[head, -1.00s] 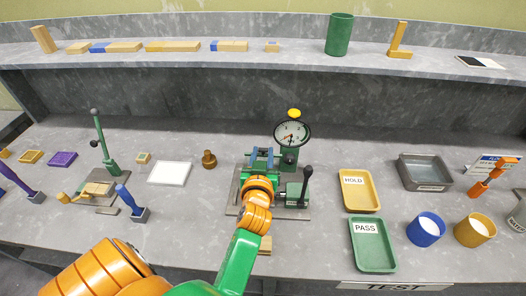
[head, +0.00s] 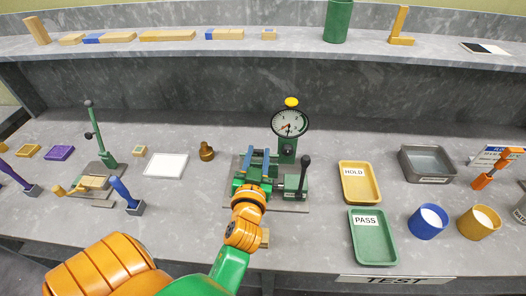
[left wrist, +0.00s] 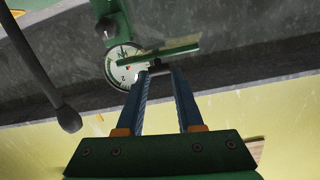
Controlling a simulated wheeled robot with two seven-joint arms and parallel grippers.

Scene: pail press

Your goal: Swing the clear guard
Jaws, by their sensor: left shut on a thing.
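The green press (head: 287,150) stands on a grey base plate (head: 285,206) in the middle of the table, with a round dial gauge (head: 290,123) and yellow cap on top. The gauge also shows in the left wrist view (left wrist: 122,66). My left gripper (head: 258,158) is in front of the press. Its blue fingers (left wrist: 156,72) are close together on a small dark part at their tips, by a green bar (left wrist: 172,50). The clear guard's panel is hard to make out. My right gripper is in neither view.
A dark-knobbed lever (head: 303,173) stands right of my gripper. The yellow HOLD tray (head: 360,187) and green PASS tray (head: 373,240) lie to the right. A brass weight (head: 206,152) and white plate (head: 166,165) are to the left.

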